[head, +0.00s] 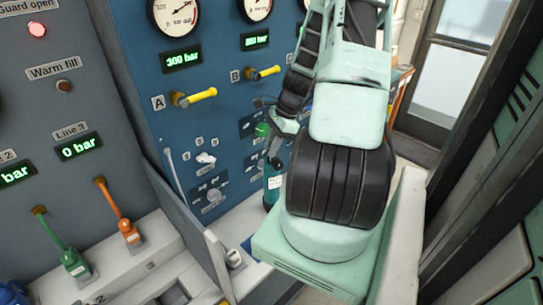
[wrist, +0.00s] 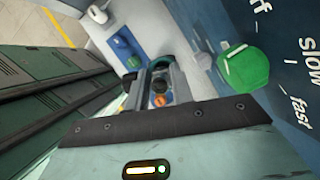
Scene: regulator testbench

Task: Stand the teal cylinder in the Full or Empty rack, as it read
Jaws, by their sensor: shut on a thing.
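The teal cylinder (head: 271,188) hangs upright in front of the blue panel in the head view, partly hidden by my arm. My gripper (head: 275,160) is shut on its top end. In the wrist view my gripper (wrist: 160,85) shows fingers around the cylinder's dark top, with an orange spot between them. The A display (head: 183,61) reads 300 bar. The B display (head: 255,41) is lit but too small to read surely. The Full and Empty racks cannot be made out by label in either view.
A green knob (wrist: 243,68) juts from the blue panel close to the right of my gripper. A white bench (head: 135,250) runs below the panels, with a small round holder (head: 234,258). Green lockers (wrist: 45,85) stand at left in the wrist view.

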